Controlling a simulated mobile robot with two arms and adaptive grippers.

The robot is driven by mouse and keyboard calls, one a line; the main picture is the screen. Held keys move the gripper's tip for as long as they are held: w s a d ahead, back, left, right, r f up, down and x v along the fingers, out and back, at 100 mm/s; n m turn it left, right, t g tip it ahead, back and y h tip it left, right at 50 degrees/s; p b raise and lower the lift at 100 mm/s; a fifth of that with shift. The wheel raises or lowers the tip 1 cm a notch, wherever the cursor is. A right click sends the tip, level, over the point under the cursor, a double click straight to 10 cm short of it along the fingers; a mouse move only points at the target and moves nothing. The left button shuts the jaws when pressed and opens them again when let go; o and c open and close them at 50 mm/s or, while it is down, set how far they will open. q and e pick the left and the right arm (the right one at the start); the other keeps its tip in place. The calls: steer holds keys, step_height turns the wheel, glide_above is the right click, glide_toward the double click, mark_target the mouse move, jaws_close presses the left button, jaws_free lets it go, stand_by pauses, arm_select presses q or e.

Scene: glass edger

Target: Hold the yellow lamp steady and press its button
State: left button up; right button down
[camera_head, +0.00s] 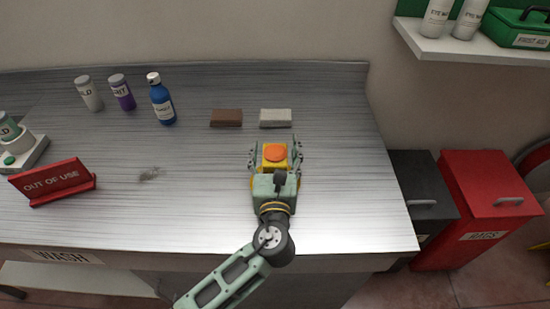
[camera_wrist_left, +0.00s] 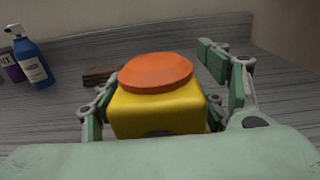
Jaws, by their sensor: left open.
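The yellow lamp (camera_head: 268,163) stands on the metal bench, with a round orange top (camera_head: 275,153). In the left wrist view the lamp's yellow body (camera_wrist_left: 158,112) and orange top (camera_wrist_left: 156,72) fill the middle. My left gripper (camera_head: 275,150) is open, with one finger on each side of the lamp. In the left wrist view a gap shows between the right finger and the lamp; the left finger is close beside the body, and I cannot tell if it touches. The lamp's lower part is hidden by the gripper. I cannot see a separate button. My right gripper is not in view.
A brown block (camera_head: 226,118) and a grey block (camera_head: 275,118) lie behind the lamp. A blue bottle (camera_head: 162,102) and two smaller containers stand back left. A red "OUT OF USE" sign (camera_head: 53,182) stands at left. The bench right of the lamp is clear to its edge.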

arm_select(q)
steer(key=shift+c, duration=0.2)
steer(key=c, duration=1.5)
stand_by(2.1)
